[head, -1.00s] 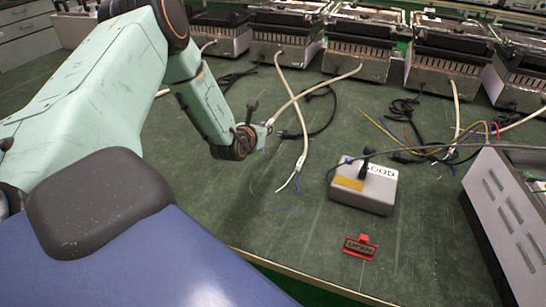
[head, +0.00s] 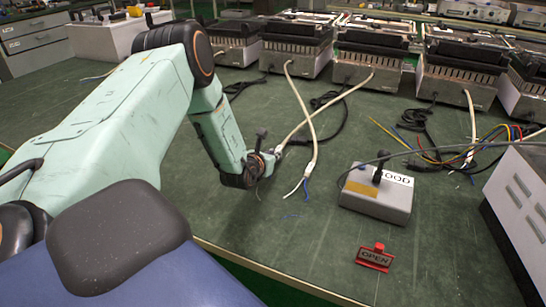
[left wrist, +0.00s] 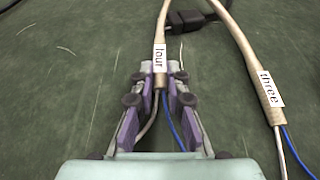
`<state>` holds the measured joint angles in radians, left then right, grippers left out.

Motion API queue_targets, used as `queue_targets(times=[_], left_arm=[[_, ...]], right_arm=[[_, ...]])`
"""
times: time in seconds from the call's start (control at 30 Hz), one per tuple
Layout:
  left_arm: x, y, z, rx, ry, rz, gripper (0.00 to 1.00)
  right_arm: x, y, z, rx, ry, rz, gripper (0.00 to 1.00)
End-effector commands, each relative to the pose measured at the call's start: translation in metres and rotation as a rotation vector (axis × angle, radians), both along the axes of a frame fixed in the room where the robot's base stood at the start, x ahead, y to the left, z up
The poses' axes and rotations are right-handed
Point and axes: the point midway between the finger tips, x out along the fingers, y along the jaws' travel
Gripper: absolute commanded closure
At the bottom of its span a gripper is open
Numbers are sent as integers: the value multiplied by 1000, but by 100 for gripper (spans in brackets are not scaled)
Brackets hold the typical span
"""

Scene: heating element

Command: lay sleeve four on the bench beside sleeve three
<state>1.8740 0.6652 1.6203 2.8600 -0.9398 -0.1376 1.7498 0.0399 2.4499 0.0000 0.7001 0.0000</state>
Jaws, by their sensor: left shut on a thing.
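My left gripper (head: 272,156) is low over the green bench, left of sleeve three. In the left wrist view its purple fingers (left wrist: 158,78) are shut on sleeve four (left wrist: 160,58), a tan sleeve labelled "four", with a pale and a blue wire running back between the fingers. Sleeve three (left wrist: 270,92) lies on the bench to the right, apart from sleeve four, its label facing up; in the head view it is the cable end (head: 309,168) with bare wires. The two pale cables cross farther back. I cannot tell whether sleeve four touches the bench.
Heating units (head: 360,57) line the back. A black cord (head: 322,128) lies near the crossing. A white-sided case (head: 515,205) is at the right edge.

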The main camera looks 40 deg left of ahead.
Motion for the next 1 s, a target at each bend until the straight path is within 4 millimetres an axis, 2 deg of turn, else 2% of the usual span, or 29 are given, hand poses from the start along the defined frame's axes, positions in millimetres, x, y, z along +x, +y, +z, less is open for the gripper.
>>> queue_targets(times=[0.17,0.2,0.43,0.83,1.0], left_arm=[[0,0,-5,0,0,0,100],[0,0,-4,0,0,0,83],[0,0,-4,0,1,0,64],[0,0,1,0,1,0,63],[-24,-7,14,-6,3,3,63]], right_arm=[[0,0,-4,0,0,0,100],[0,0,-4,0,0,0,100],[0,0,-3,0,0,0,100],[0,0,1,0,0,0,100],[0,0,17,0,0,0,100]])
